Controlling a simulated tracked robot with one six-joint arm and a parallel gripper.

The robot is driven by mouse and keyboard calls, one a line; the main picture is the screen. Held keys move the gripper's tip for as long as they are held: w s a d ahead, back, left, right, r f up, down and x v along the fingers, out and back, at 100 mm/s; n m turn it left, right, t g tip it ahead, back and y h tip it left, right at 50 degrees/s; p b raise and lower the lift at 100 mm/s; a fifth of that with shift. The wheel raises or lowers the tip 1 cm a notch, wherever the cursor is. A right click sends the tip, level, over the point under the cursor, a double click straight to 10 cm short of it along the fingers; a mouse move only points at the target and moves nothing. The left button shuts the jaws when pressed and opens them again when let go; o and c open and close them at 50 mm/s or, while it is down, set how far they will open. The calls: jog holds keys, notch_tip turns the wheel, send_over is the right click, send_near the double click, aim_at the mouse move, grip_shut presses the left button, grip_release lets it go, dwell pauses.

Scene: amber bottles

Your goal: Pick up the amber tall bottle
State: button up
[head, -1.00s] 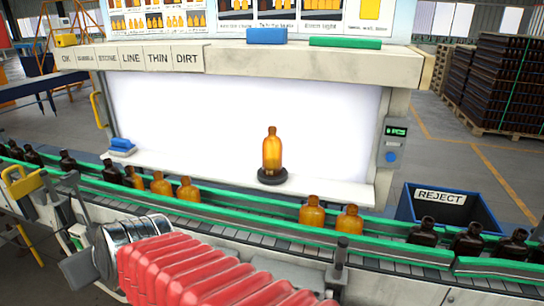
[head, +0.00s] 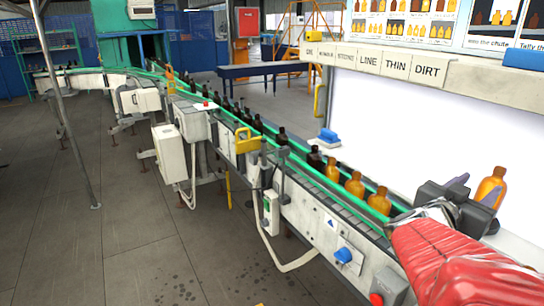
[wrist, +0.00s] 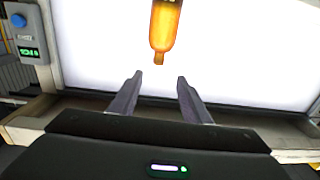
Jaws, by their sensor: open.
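The amber tall bottle (head: 489,183) stands upright before the white lit panel at the right of the head view. It shows upside down in the wrist view (wrist: 165,25), its neck towards me and its base cut off by the top edge. My gripper (wrist: 159,76) is open and empty, with the bottle's neck just beyond and between the fingertips in the picture. In the head view my gripper (head: 478,184) overlaps the bottle's lower part, and I cannot tell how far apart they are.
Several amber bottles (head: 355,187) and dark bottles (head: 242,113) stand on the green-railed conveyor (head: 297,156). The labelled shelf (head: 385,66) overhangs the panel. A control box (wrist: 27,32) shows in the wrist view.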

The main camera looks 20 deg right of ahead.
aim_at(498, 173)
jog(key=shift+s+f, duration=0.25)
jog(key=shift+s, duration=0.05)
jog(key=shift+d, duration=0.1)
jog(key=shift+w+d, duration=0.3)
jog(key=shift+d, duration=1.1)
jog(key=shift+w+d, duration=0.25)
jog(key=shift+d, duration=1.15)
jog(key=shift+w+d, duration=0.3)
jog(key=shift+d, duration=1.1)
jog(key=shift+w+d, duration=0.2)
jog(key=shift+d, duration=0.65)
jog(key=shift+w+d, duration=0.25)
jog(key=shift+d, duration=0.55)
jog(key=shift+w+d, duration=0.2)
jog(key=shift+d, duration=0.65)
jog(key=shift+c, duration=0.6)
grip_shut()
